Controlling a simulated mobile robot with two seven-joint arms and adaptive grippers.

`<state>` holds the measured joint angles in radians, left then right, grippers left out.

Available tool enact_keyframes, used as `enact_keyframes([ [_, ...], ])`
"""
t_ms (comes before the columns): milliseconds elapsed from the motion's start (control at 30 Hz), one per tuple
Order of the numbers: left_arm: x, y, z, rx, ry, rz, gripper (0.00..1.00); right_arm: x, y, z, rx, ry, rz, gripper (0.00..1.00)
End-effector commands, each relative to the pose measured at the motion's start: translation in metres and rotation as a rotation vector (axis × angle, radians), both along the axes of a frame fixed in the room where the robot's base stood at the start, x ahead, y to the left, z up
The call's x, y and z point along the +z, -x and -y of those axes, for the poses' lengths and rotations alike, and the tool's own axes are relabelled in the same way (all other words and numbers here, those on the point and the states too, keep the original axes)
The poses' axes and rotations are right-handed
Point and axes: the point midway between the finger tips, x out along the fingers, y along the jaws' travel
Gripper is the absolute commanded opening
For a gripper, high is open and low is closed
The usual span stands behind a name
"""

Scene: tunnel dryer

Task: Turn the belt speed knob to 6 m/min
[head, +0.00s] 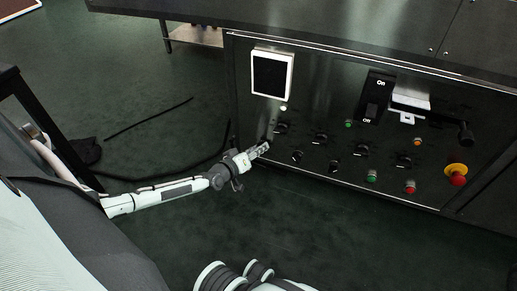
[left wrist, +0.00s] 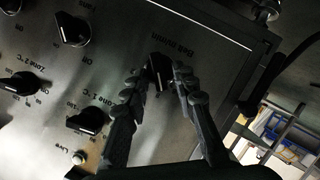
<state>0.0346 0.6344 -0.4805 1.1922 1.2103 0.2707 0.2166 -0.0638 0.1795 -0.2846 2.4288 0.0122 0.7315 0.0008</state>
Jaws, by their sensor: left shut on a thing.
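The belt speed knob (left wrist: 157,68) is a black knob on the metal control panel, with a partly readable "Belt" label beside it in the left wrist view. My left gripper (left wrist: 161,78) has its two fingers on either side of this knob and is shut on it. In the head view the left gripper (head: 262,149) reaches the lower left corner of the panel (head: 330,110), and its fingers mostly hide the knob there. The knob's pointer and scale are too dark to read. My right gripper is not in view.
Other black knobs, such as the Zone 1 knob (left wrist: 90,121) and Zone 2 knob (left wrist: 27,84), sit close by. The panel also has a white-framed screen (head: 271,73), a main switch (head: 374,97) and a red emergency stop (head: 457,176). The floor in front is clear.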

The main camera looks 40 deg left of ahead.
Motion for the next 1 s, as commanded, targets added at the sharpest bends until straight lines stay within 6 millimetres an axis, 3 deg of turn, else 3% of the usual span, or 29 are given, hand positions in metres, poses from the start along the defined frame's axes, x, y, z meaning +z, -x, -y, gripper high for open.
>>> enact_keyframes([
  [500,-0.0039,-0.0002,-0.0047,0.002,0.329,0.079,0.0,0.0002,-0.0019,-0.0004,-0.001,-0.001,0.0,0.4],
  [1000,-0.0045,-0.0002,-0.0054,0.005,0.411,0.098,0.0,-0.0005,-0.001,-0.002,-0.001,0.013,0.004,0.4],
])
